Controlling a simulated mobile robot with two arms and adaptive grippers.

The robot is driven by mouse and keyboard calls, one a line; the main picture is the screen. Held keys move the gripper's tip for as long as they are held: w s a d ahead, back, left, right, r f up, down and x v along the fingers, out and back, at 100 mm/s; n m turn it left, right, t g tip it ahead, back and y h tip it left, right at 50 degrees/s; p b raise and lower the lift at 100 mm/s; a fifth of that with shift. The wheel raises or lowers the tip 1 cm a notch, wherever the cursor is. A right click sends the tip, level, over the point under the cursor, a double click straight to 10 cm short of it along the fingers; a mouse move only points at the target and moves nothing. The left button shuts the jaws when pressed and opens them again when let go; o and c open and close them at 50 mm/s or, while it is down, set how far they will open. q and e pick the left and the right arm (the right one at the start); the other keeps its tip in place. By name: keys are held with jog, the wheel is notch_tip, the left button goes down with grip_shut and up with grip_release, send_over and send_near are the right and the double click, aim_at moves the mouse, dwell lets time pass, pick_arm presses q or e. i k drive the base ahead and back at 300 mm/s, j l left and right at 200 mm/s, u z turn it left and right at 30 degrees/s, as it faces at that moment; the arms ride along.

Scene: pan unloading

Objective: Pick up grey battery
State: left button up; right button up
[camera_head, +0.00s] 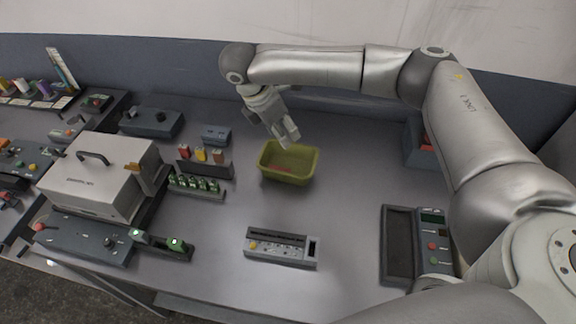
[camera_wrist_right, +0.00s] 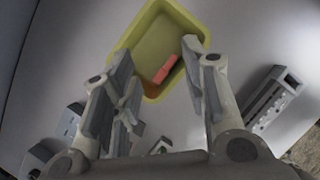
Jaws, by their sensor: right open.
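I cannot make out a grey battery for certain in either view. My right gripper (camera_head: 287,135) is open above the back edge of a yellow-green bin (camera_head: 291,178). The right wrist view shows its two fingers (camera_wrist_right: 160,85) apart, with the bin (camera_wrist_right: 127,42) beyond them. A red block (camera_wrist_right: 165,69) lies in the bin, and an orange-brown patch shows near it, partly hidden by the fingers. Nothing is held between the fingers. My left gripper is not in view.
A holder (camera_head: 205,170) with small coloured pieces and a rack of green pieces (camera_head: 196,188) stand left of the bin. A grey slotted device (camera_head: 281,247) lies in front, and a panel with a tray (camera_head: 398,244) at right. The table between is clear.

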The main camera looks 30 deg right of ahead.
aim_at(140, 236)
jog(key=k+j, duration=0.3)
jog(key=k, duration=0.15)
jog(key=k+j, duration=0.25)
jog(key=k, duration=0.25)
jog(key=k+j, duration=0.3)
jog(key=k, duration=0.15)
